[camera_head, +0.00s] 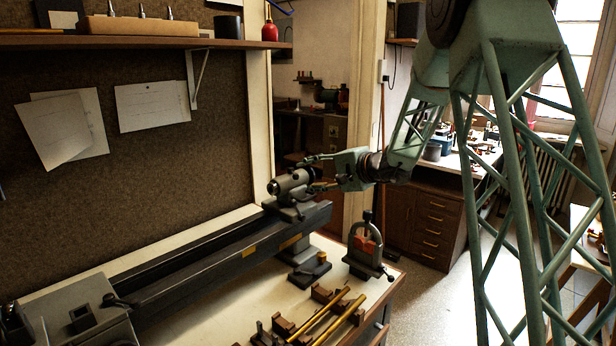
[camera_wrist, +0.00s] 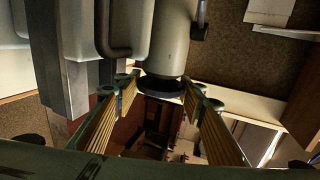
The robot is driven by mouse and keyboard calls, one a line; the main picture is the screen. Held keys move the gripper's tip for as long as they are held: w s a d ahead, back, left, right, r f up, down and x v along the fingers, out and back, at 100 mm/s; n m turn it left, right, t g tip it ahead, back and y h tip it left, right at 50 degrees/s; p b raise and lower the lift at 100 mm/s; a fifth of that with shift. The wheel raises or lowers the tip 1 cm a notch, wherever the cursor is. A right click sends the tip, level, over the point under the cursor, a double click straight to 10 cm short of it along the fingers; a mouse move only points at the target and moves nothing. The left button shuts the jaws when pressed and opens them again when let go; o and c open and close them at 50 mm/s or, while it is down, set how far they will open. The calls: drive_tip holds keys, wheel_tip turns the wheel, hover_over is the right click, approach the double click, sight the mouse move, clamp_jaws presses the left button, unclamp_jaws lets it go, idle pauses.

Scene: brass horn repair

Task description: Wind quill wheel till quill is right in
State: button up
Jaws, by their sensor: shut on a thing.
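The grey tailstock (camera_head: 290,183) stands at the right end of the long dark lathe bed (camera_head: 210,260); in the wrist view its rounded body (camera_wrist: 160,45) fills the top middle. The quill wheel (camera_wrist: 163,87) is a dark round disc at the end of that body. My gripper (camera_head: 314,172) reaches in from the right, its fingers on either side of the wheel. In the wrist view my gripper (camera_wrist: 163,92) has its two ribbed fingers shut on the wheel's rim. The quill at the tailstock's other end is too small to tell how far it stands out.
A small vise with a red block (camera_head: 367,245) stands on the bench right of the bed. Brass tubes (camera_head: 335,318) lie on wooden blocks at the front. A shelf (camera_head: 110,42) and pinned papers (camera_head: 152,106) are on the wall behind. Open floor lies to the right.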

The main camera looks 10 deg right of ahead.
drive_tip(key=shift+t+y, duration=0.3)
drive_tip(key=shift+t, duration=0.1)
idle(0.4)
drive_tip(key=o, duration=0.8)
drive_tip(key=shift+o, duration=0.2)
drive_tip(key=v, duration=1.2)
drive_tip(key=shift+a, duration=0.1)
